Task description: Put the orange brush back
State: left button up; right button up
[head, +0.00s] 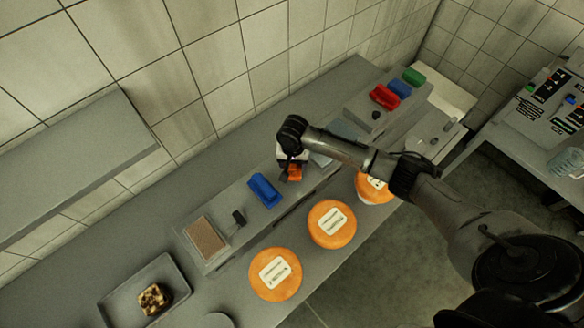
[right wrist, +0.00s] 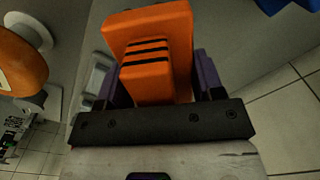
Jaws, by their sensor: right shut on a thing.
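The orange brush (right wrist: 155,45) fills the top middle of the right wrist view, between the two fingers of my right gripper (right wrist: 152,80). In the head view the orange brush (head: 294,172) shows as a small orange piece just below the same gripper (head: 291,162), over the grey raised shelf on the bench. My right gripper is shut on the brush. Whether the brush touches the shelf cannot be told. My left gripper is not in view.
A blue brush (head: 264,190) lies left of my right gripper, near a brown pad (head: 206,240). Orange cheese wheels (head: 275,274) line the bench front. Red (head: 384,96), blue (head: 399,89) and green (head: 413,76) brushes lie at the far end. A tray (head: 171,312) stands front left.

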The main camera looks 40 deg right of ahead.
jog(key=shift+w+a+f, duration=0.1)
jog(key=shift+w+f, duration=0.1)
jog(key=shift+f, duration=0.15)
notch_tip(320, 180, down, 3)
jog(key=shift+r, duration=0.1)
jog(key=shift+f, duration=0.35)
jog(key=shift+f, duration=0.15)
jog(key=o, duration=1)
jog(key=shift+c, duration=0.2)
